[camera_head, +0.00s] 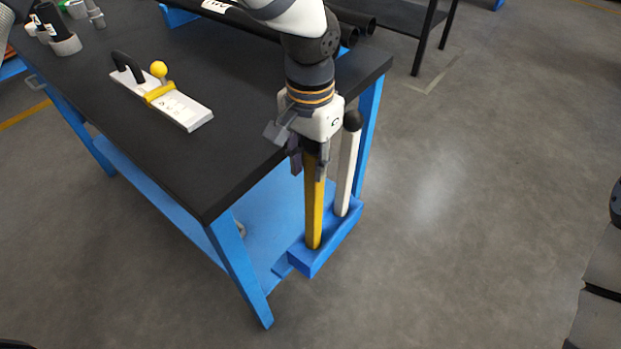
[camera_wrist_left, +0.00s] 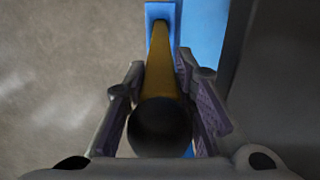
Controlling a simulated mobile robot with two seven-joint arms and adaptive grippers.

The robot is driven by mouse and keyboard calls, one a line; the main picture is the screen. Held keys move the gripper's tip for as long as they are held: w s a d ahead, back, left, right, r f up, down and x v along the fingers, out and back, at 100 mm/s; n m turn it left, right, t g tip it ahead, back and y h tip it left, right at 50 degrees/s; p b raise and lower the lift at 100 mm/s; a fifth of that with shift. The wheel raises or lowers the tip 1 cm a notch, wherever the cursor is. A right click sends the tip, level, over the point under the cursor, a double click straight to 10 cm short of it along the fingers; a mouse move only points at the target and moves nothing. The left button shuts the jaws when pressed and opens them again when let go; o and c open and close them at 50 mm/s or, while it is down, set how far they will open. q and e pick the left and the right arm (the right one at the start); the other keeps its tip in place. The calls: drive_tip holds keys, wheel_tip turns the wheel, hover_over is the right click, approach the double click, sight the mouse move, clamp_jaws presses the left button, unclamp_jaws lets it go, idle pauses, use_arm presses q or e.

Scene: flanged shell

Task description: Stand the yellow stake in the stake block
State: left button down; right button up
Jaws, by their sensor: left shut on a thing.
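The yellow stake (camera_head: 314,212) hangs upright below my left gripper (camera_head: 309,165), which is shut on its upper part. In the left wrist view, my left gripper (camera_wrist_left: 165,100) has a finger on each side of the yellow stake (camera_wrist_left: 161,70), just below its black ball top (camera_wrist_left: 159,126). The blue stake block (camera_head: 303,264) is low at the near end of the workbench. The stake's lower end meets the block's near part; whether it is seated in a hole cannot be told. My right gripper is not in view.
A white stake (camera_head: 348,165) with a black ball top stands in the block's far part, close beside my left gripper. The black workbench (camera_head: 225,165) carries a white plate tool (camera_head: 186,108) with a yellow knob. Open floor (camera_head: 450,200) lies right of the block.

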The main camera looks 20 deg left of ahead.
sight(310, 175)
use_arm(q)
drive_tip(key=shift+f, duration=1.5)
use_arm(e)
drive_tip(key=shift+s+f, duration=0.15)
use_arm(q)
drive_tip(key=shift+f, duration=0.1)
drive_tip(key=c, duration=1.3)
unclamp_jaws()
wheel_tip(310, 175, up, 12)
drive_tip(key=shift+r+p, duration=0.15)
drive_tip(key=shift+p, duration=0.25)
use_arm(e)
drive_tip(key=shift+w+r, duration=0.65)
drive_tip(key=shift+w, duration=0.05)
